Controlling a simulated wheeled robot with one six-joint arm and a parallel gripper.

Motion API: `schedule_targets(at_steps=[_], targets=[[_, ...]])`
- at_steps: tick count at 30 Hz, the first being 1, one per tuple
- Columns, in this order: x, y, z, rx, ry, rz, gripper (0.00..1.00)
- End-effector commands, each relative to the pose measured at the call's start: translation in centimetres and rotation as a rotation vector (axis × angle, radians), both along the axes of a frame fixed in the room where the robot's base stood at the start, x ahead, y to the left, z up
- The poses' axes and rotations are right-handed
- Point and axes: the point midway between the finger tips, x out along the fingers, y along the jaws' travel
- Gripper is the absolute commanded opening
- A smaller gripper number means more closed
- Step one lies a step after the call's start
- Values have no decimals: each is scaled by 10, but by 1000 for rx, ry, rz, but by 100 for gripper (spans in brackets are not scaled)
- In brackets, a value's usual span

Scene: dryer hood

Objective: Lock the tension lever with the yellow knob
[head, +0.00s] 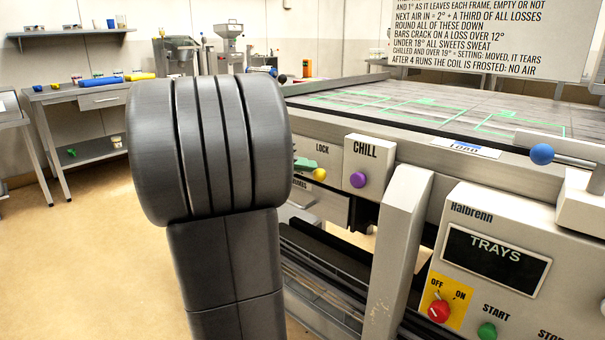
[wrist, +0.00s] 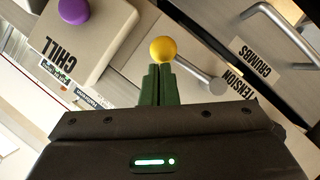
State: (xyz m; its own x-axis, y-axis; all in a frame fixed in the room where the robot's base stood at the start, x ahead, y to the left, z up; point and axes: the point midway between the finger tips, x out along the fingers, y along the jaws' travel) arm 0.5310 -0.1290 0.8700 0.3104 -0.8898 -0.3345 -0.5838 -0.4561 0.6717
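The yellow knob (wrist: 163,49) sits on the end of the metal tension lever (wrist: 196,75), whose pivot is near the TENSION label in the wrist view.
A CHILL box with a purple knob (head: 357,180) stands right beside the lever. A CRUMBS drawer handle (wrist: 262,12) is close by in the wrist view. A slanted grey post (head: 398,245) and the TRAYS control panel (head: 495,262) stand to the right. Open floor lies left.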

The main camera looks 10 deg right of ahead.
Motion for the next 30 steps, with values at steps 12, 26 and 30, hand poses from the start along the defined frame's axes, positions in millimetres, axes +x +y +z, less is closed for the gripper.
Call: schedule_targets(at_steps=[12, 26, 30], targets=[[0, 0, -5, -1, 1, -2, 0], [0, -1, -4, 0, 3, -3, 0], [1, -1, 8, -1, 1, -2, 0]])
